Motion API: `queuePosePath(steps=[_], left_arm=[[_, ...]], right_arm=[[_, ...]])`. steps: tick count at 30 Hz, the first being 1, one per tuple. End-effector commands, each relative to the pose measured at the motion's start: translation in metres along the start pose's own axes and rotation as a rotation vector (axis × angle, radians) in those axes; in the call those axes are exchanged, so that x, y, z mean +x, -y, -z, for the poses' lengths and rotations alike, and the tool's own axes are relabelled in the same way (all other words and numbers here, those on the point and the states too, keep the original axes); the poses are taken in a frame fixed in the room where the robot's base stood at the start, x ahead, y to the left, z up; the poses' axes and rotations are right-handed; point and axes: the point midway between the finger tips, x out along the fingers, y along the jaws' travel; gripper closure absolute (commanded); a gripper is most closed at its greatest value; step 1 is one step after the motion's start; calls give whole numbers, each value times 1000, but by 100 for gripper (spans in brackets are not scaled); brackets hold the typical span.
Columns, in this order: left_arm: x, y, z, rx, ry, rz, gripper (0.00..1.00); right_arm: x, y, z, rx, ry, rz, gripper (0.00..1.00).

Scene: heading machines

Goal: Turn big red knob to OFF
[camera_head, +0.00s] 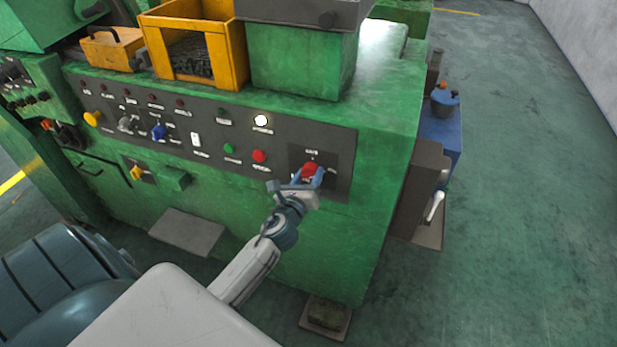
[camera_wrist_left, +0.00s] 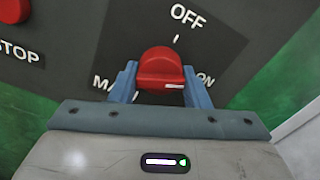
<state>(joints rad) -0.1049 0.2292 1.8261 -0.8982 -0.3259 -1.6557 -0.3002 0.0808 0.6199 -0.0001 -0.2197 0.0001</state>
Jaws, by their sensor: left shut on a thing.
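The big red knob (camera_head: 311,169) sits on a dark plate at the right end of the green machine's control panel. In the left wrist view the knob (camera_wrist_left: 160,62) has its raised grip lying about level, with a white mark at its right end, towards the ON label (camera_wrist_left: 205,80). The OFF label (camera_wrist_left: 188,15) is above the knob. A label starting "MA" (camera_wrist_left: 101,82) is at left, partly hidden by a finger. My left gripper (camera_head: 312,178) is shut on the knob, one blue finger on each side. My right gripper is not in view.
A red button (camera_head: 259,156) marked STOP and a green button (camera_head: 229,148) are left of the knob. A lit white lamp (camera_head: 261,120) is above them. A brown box (camera_head: 421,190) with a lever juts from the machine's right side. The floor at right is clear.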

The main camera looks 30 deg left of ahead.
Motion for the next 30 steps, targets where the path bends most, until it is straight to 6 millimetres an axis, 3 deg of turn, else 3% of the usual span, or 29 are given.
queuePosePath(steps=[30], left_arm=[[0, 1, 1, -944, 1, 1, 80]], right_arm=[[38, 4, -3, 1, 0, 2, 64]])
